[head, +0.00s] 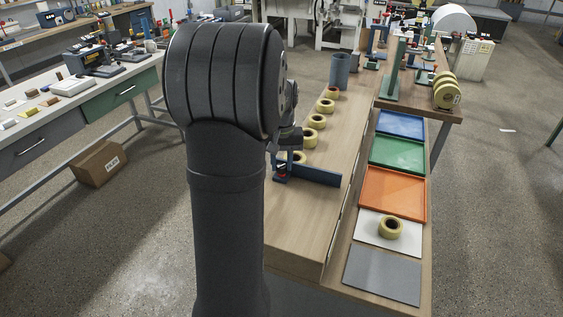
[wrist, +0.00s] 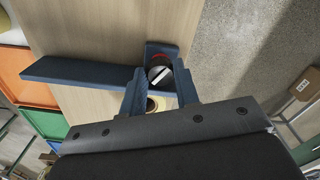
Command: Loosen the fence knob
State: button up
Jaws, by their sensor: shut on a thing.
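The fence is a long dark blue bar (head: 318,174) across the wooden bench; it also shows in the wrist view (wrist: 85,70). At one end is a blue bracket with the fence knob (wrist: 158,72), dark with a pale stripe and a red ring under it. In the head view a bit of red (head: 282,167) shows at that end, partly hidden by my arm. My gripper (wrist: 161,84) is over that end, its two blue-grey fingers on either side of the knob, shut on it. The fingertips' exact contact is hard to see.
Several yellow tape rolls (head: 317,121) stand in a row behind the fence, with a grey cylinder (head: 340,70) beyond. To the right lie blue, green and orange trays (head: 393,191), a white sheet (head: 367,226) bearing one roll (head: 390,228), and a grey sheet (head: 383,274). Bare bench lies in front.

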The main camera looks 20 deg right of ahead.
aim_at(281, 166)
jog(key=o, duration=1)
jog(key=shift+c, duration=0.2)
jog(key=m, duration=0.5)
notch_tip(281, 166, up, 17)
jog(key=m, duration=0.1)
jog(key=s+a+f+n+t+h, duration=0.1)
jog(key=s+a+n+t+h, duration=0.1)
jog(key=s, duration=0.4)
jog(key=shift+s+a+n+t, duration=0.3)
jog(key=shift+a+n+t, duration=0.65)
jog(key=shift+n, duration=0.25)
jog(key=shift+d+f, duration=0.1)
